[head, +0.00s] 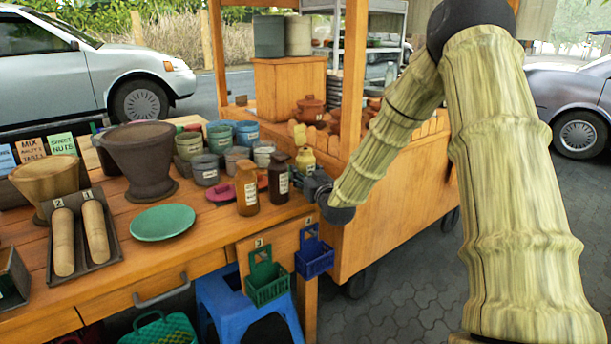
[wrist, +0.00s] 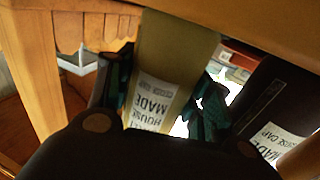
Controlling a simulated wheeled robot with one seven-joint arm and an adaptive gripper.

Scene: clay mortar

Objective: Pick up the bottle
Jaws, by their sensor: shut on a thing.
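A yellow bottle (head: 306,161) stands at the right end of the wooden counter, partly hidden behind my gripper (head: 314,184). In the wrist view the yellow bottle (wrist: 178,58) is between the two dark teal fingers of my gripper (wrist: 160,100), which is shut on it. Its white label reads "HOUSE MADE". A dark brown bottle (head: 278,180) stands just left of my gripper; in the wrist view it is close on the right (wrist: 268,100). An orange-brown bottle (head: 246,190) stands further left. I cannot tell whether the yellow bottle touches the counter.
Several grey, green and blue cups (head: 205,170) stand behind the bottles. A green plate (head: 163,222), a large clay mortar (head: 138,160) and a tray with two wooden pestles (head: 64,240) are on the left. A wooden post (head: 354,75) rises behind my gripper. Baskets hang below the counter.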

